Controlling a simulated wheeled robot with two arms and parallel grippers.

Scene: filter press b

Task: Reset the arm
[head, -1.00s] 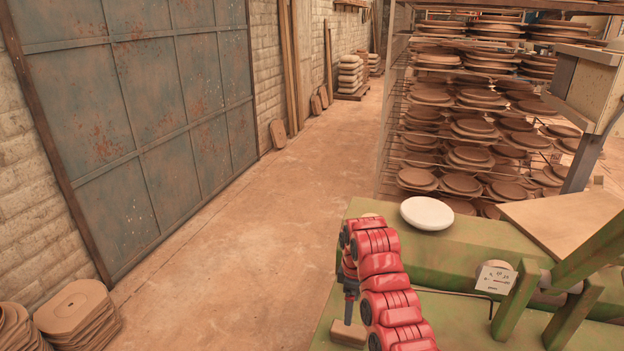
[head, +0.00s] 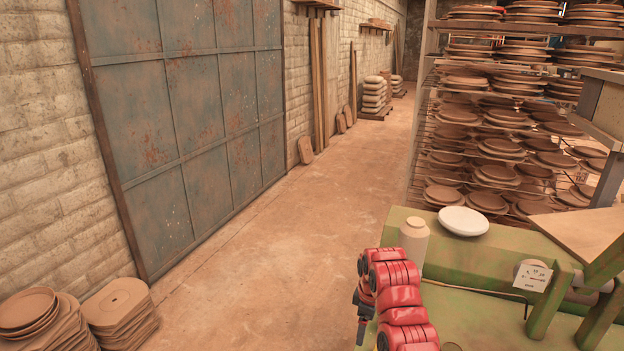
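One of my arms, red and jointed, rises from the bottom edge right of centre, over the green machine (head: 500,258). I take it for the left arm. At its left side a dark part, apparently my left gripper (head: 364,316), points down. It is small and partly hidden by the red links, so I cannot tell whether it is open or shut. I see nothing clearly held. My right gripper is out of view.
A pale jar (head: 414,240) and a white round plate (head: 463,221) stand on the machine, just beyond the arm. A rack of brown plates (head: 490,175) is behind. Brown stacks (head: 118,302) sit at lower left beside a rusty metal door (head: 190,110). The floor (head: 265,255) between is clear.

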